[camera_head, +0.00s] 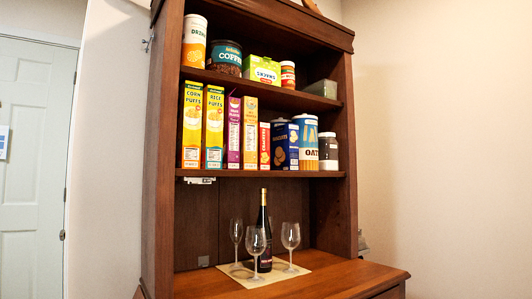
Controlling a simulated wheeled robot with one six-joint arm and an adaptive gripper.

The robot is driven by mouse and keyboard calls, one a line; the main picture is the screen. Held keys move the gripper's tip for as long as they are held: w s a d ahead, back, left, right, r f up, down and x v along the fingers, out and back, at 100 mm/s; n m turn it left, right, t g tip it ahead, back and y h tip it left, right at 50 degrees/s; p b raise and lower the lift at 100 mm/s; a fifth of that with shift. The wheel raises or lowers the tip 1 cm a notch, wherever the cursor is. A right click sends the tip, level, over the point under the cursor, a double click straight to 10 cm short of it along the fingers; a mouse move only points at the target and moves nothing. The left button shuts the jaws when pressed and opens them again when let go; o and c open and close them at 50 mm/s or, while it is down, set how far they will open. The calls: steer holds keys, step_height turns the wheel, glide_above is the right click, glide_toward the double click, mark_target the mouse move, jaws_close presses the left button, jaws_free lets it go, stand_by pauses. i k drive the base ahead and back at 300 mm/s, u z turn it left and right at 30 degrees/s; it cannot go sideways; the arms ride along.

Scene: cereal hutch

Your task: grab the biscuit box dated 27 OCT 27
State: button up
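A dark blue box (285,146) with a tan round picture and small unreadable lettering stands upright on the middle shelf of the hutch, right of centre. It may be a biscuit box; I cannot read a date on it. A red and white box (264,147) stands close to its left. A blue and white canister (308,142) marked OAT stands to its right. What is behind the blue box is hidden. My gripper is not in view.
Yellow cereal boxes (203,128) fill the shelf's left part, then purple and orange boxes. Below, a bottle (264,235) and several glasses stand on a mat (236,271). The hutch's side walls (347,155) bound the shelves.

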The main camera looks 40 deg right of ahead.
mark_target(284, 138)
steer(key=u, duration=1.9)
steer(key=k, duration=1.85)
steer(key=z, duration=1.6)
steer(key=i, duration=1.65)
